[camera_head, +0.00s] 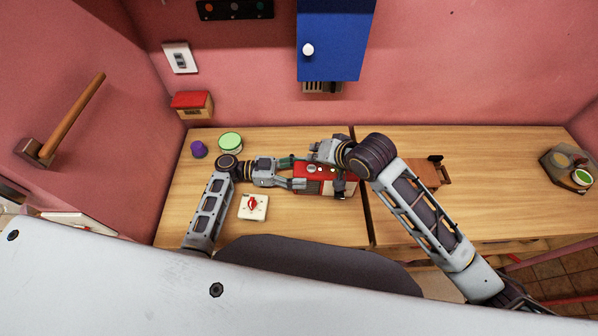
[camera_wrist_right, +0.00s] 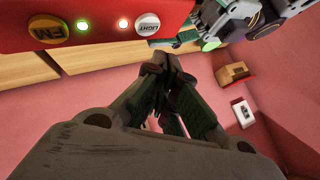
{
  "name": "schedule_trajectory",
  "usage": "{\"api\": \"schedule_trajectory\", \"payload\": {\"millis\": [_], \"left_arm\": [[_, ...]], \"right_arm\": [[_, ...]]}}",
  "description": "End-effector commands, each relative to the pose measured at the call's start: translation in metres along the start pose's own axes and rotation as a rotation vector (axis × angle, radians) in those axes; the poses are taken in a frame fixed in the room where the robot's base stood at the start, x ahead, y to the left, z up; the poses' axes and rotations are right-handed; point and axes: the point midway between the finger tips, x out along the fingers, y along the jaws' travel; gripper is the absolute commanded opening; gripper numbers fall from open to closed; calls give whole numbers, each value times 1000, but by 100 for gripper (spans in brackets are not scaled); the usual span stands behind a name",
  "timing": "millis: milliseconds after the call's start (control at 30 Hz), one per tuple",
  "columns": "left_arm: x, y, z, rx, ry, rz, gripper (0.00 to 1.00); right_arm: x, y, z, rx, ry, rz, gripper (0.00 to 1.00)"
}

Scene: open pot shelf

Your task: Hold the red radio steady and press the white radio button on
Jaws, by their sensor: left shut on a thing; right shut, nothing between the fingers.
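The red radio (camera_head: 312,177) lies on the wooden table. My left gripper (camera_head: 291,174) is shut on the radio's left end. In the right wrist view, the radio's red face (camera_wrist_right: 100,12) crosses the top. It shows a white button marked LIGHT (camera_wrist_right: 147,24) with a small reddish light beside it, and a yellow FM button (camera_wrist_right: 47,29) with a green light beside it. My right gripper (camera_wrist_right: 166,68) is shut and empty just below the face. Its tips look apart from the white button. In the head view my right arm partly covers the radio.
A white plate with a red knob (camera_head: 253,206) sits left of the radio, with a green-lidded tin (camera_head: 230,142) and purple cup (camera_head: 198,149) behind. A brown wooden item (camera_head: 428,172) lies right of my right arm. A blue cabinet (camera_head: 335,45) hangs above.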

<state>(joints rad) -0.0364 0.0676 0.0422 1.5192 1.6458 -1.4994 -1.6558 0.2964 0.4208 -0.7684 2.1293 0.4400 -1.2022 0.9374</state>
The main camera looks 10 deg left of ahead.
Motion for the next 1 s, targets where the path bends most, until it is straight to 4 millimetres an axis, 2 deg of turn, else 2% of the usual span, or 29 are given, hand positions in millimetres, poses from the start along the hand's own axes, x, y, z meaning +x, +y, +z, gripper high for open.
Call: {"api": "schedule_trajectory", "payload": {"millis": [600, 967, 1000], "left_arm": [[0, 0, 0, 0, 0, 0, 9], [0, 0, 0, 0, 0, 0, 9], [0, 0, 0, 0, 0, 0, 61]], "right_arm": [[-26, -19, -19, 0, 0, -1, 0], [-28, -20, -20, 0, 0, 0, 0], [-28, -20, -20, 0, 0, 0, 0]]}}
